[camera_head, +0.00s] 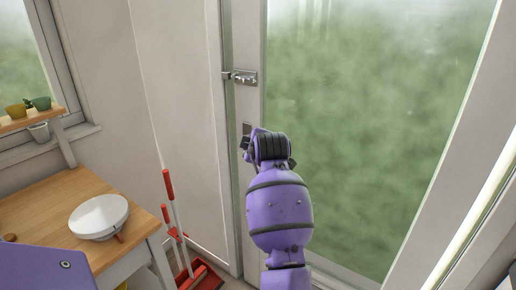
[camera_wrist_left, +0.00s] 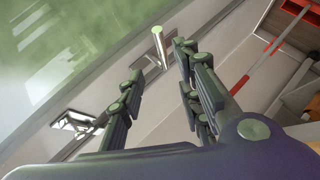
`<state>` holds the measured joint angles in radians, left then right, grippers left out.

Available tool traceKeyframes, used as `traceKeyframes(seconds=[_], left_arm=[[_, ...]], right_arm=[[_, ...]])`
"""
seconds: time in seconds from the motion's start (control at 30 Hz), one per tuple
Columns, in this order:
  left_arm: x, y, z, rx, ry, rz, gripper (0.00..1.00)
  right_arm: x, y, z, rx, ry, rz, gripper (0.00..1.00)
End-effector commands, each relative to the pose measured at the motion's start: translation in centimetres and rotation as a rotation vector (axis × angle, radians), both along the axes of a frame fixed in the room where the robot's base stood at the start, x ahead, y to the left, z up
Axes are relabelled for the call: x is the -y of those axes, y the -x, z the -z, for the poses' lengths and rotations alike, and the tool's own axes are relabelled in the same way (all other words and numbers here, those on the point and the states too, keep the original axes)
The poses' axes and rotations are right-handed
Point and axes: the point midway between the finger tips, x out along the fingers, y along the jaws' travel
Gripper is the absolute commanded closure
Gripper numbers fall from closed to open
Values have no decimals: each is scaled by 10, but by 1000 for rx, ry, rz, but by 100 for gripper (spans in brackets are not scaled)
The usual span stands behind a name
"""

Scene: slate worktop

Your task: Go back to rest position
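My left gripper (camera_wrist_left: 162,68) shows in the left wrist view with its two dark jointed fingers spread apart and nothing held between them. A pale rod-like handle (camera_wrist_left: 159,47) stands out from the door side, just beyond and between the fingertips; I cannot tell whether they touch. In the head view my purple arm reaches up from the bottom middle to the edge of the glass door (camera_head: 370,130). Its wrist hides most of the gripper there. My right gripper is in neither view.
A metal latch (camera_head: 240,77) sits on the door frame above my wrist. At left stands a wooden table (camera_head: 40,215) with a white round bowl (camera_head: 99,216). A red dustpan (camera_head: 203,277) and red-handled brushes lean by the wall. A shelf (camera_head: 30,120) holds small pots.

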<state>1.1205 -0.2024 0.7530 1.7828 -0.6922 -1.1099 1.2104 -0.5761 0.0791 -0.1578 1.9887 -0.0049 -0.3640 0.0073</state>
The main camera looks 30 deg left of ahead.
Motion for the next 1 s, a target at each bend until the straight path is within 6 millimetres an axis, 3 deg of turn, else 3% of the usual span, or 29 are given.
traceKeyframes(seconds=[0.63,0.73,0.9,1.0], left_arm=[[0,-1,-4,-19,-50,30,68],[3,-9,-17,-13,-139,94,68],[28,-29,-63,39,-389,256,68],[39,-28,-63,31,-556,344,68]], right_arm=[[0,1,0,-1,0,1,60],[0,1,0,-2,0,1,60],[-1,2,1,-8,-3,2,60],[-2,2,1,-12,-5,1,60]])
